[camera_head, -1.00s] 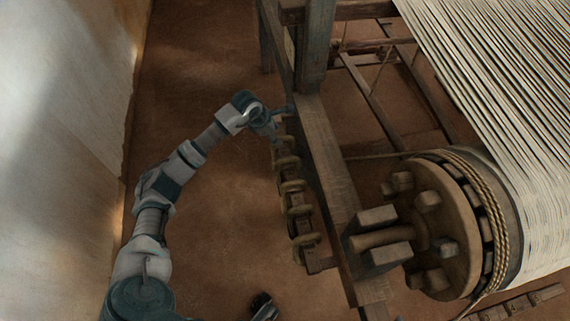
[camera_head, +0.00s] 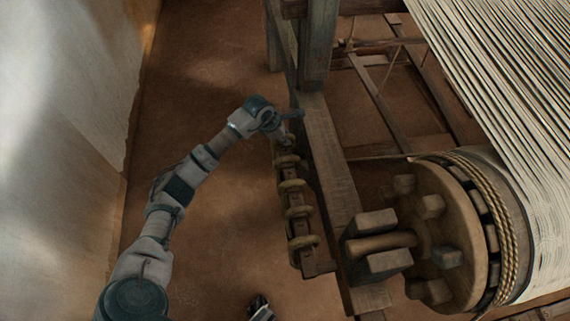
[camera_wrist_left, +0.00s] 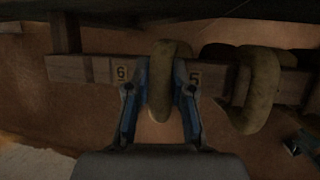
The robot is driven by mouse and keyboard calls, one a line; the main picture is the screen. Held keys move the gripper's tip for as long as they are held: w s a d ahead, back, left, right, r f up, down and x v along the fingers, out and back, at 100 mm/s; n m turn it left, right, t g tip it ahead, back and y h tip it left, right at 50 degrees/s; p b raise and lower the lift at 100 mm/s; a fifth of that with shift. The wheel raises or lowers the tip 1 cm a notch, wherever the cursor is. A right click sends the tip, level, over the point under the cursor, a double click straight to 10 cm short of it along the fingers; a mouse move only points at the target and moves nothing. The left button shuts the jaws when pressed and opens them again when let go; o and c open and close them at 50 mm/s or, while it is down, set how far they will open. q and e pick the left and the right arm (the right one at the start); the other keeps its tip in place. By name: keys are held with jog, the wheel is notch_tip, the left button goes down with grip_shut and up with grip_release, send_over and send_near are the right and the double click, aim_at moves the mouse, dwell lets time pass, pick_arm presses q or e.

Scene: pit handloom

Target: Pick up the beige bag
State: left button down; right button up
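I cannot make out a beige bag in either view. My left gripper (camera_head: 288,122) reaches the far end of a wooden rail that carries tan, ring-shaped loops. In the left wrist view, the blue fingers of my left gripper (camera_wrist_left: 161,64) stand on both sides of one thick tan loop (camera_wrist_left: 161,88) hanging over the rail. The loop fills the gap between the fingers; whether they press on it is unclear. The rail (camera_wrist_left: 82,69) has tags "6" and "5" beside the fingers.
More loops (camera_wrist_left: 262,90) hang to the right on the rail. The loom's wooden beam (camera_head: 330,160) runs beside the rail. A wooden drum (camera_head: 452,225) with pegs and rope stands at the right, with pale threads (camera_head: 510,70) above. A pale wall (camera_head: 65,120) is left; brown floor lies between.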

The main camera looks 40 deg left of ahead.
pick_arm(q)
jog(key=shift+r, duration=0.15)
jog(key=shift+a, duration=0.2)
